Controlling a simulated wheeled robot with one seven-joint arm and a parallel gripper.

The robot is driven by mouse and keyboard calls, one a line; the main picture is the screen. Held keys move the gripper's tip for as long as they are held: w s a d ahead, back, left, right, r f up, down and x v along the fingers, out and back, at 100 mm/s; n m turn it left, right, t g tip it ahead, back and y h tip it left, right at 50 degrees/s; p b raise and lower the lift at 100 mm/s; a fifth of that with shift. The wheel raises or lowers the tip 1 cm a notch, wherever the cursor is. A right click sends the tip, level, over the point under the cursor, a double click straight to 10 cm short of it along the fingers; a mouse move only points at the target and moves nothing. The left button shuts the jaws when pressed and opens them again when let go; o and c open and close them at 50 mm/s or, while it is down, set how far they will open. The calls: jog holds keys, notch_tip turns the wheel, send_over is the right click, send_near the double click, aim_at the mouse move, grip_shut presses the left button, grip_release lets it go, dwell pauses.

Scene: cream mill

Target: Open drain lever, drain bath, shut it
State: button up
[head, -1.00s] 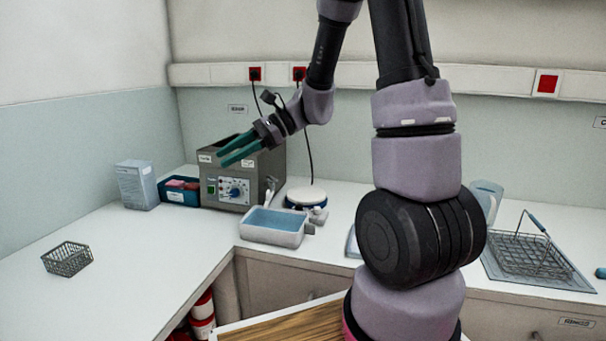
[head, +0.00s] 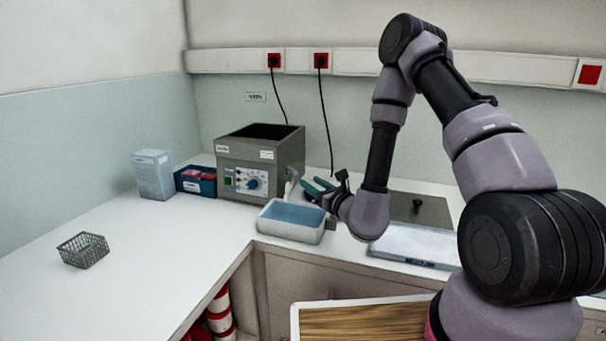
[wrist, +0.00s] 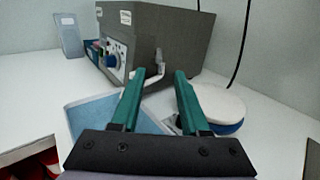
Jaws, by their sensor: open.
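The bath is a grey box (head: 262,150) with an open dark top and a front control panel with a blue knob; it also shows in the wrist view (wrist: 175,40). A pale drain lever (wrist: 159,68) sticks out low at its right side. A white basin with a blue inside (head: 290,231) stands in front of the bath, below the lever. My gripper (head: 308,184) is open and empty, right of the bath and above the basin. In the wrist view the teal fingertips (wrist: 160,73) appear on either side of the lever; contact cannot be told.
A round white device with a blue base (wrist: 222,106) stands right of the gripper. A blue box with pink items (head: 196,181) and a pale carton (head: 153,175) stand left of the bath. A wire basket (head: 83,250) sits on the left counter, with free room around it.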

aim_at(298, 173)
jog(key=x, duration=0.8)
jog(key=shift+w+a, duration=0.25)
grip_shut()
